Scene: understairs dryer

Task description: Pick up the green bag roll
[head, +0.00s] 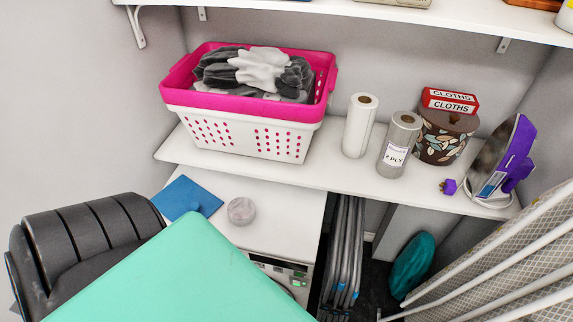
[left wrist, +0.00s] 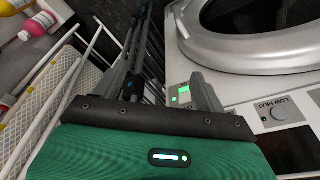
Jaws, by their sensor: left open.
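A teal-green rounded item (head: 412,263) stands low in the gap right of the folded grey frames in the head view. It is the only loose green thing I see, but I cannot tell for sure that it is the green bag roll. I cannot make it out in the left wrist view. My left gripper (left wrist: 163,85) is open, with its two grey fingers apart and nothing seen between them. It is low, near the dryer front and the folded frames. In the head view my arm hides it. My right gripper is in neither view.
The white shelf holds a pink-rimmed basket (head: 235,130), paper rolls (head: 360,125), a patterned pot (head: 440,140) and a purple iron (head: 505,160). The dryer (head: 255,215) is below. Folded grey frames (head: 345,250) and an ironing board (head: 500,255) narrow the gap.

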